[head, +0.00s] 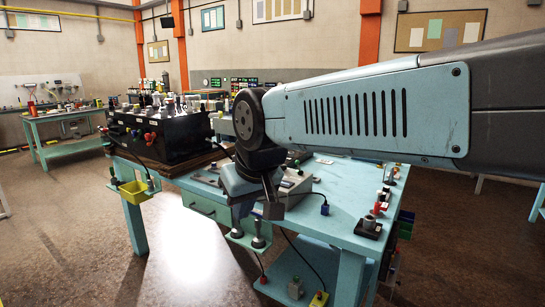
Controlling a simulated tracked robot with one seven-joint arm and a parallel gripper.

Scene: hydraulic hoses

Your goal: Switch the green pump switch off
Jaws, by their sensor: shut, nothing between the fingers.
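My arm reaches in from the right across the view. My gripper (271,208) points down over the front part of the turquoise workbench (335,215), with its dark fingers shut and empty. A grey box (298,182) sits on the bench just behind the gripper and is partly covered by it. I cannot make out a green pump switch; it may be hidden behind my gripper or arm, or be too small to tell. Whether the gripper touches anything is not clear.
A black unit (160,137) with several knobs and fittings stands at the bench's left. Hose fittings (369,223) stand at the right edge. Another bench (62,122) is at the back left. The floor in front is clear.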

